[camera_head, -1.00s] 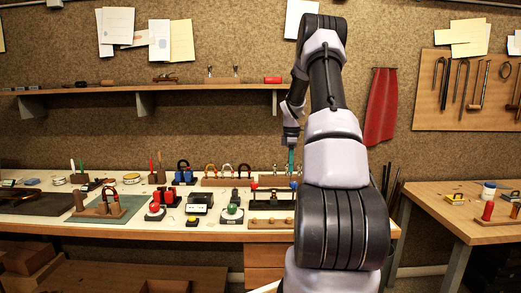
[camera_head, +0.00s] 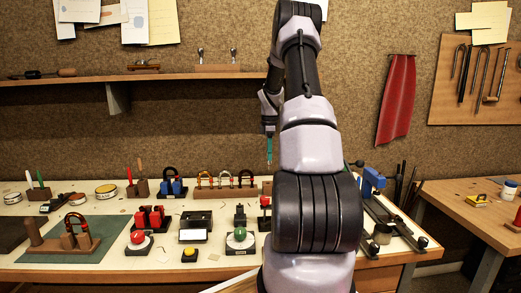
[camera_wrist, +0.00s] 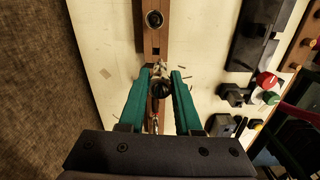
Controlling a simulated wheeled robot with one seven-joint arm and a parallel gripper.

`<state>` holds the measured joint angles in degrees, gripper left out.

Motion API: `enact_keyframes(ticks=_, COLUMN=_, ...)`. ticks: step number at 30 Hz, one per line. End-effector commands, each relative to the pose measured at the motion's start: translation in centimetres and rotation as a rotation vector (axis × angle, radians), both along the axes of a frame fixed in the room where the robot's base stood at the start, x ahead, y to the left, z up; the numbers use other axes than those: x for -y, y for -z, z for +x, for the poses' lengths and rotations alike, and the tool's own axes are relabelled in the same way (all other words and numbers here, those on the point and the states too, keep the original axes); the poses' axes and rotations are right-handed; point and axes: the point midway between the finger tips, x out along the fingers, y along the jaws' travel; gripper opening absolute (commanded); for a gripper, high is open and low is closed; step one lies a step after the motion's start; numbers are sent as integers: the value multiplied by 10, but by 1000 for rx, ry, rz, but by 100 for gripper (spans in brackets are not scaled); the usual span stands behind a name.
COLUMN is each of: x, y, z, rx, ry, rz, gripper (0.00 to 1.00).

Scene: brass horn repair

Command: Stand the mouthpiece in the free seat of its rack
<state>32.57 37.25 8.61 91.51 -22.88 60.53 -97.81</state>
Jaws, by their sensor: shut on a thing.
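My gripper (camera_head: 269,132) hangs above the back of the bench, its teal fingers pointing down. In the wrist view my gripper (camera_wrist: 160,88) is shut on the mouthpiece (camera_wrist: 161,87), whose dark round end shows between the fingertips. A small silvery tip shows below the fingers in the head view. In the wrist view a long wooden rack (camera_wrist: 154,36) lies below and ahead, with a round metal-rimmed piece (camera_wrist: 153,18) on it and a dark square spot nearer the fingers. My arm hides most of the rack in the head view. I cannot tell which seat is free.
A wooden stand with horn-shaped pieces (camera_head: 225,192) stands left of my gripper. A red button (camera_head: 137,237) and a green button (camera_head: 240,234) stand nearer the front. A blue clamp-like tool (camera_head: 372,181) stands right of my arm. A shelf (camera_head: 170,75) runs along the wall.

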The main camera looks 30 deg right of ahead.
Motion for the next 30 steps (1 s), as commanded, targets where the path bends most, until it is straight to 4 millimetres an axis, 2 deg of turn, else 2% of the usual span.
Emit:
enact_keyframes(ticks=17, x=0, y=2, z=0, rx=0, ry=0, rz=1, gripper=0)
enact_keyframes(ticks=30, x=0, y=40, z=0, rx=0, ry=0, rz=1, gripper=0)
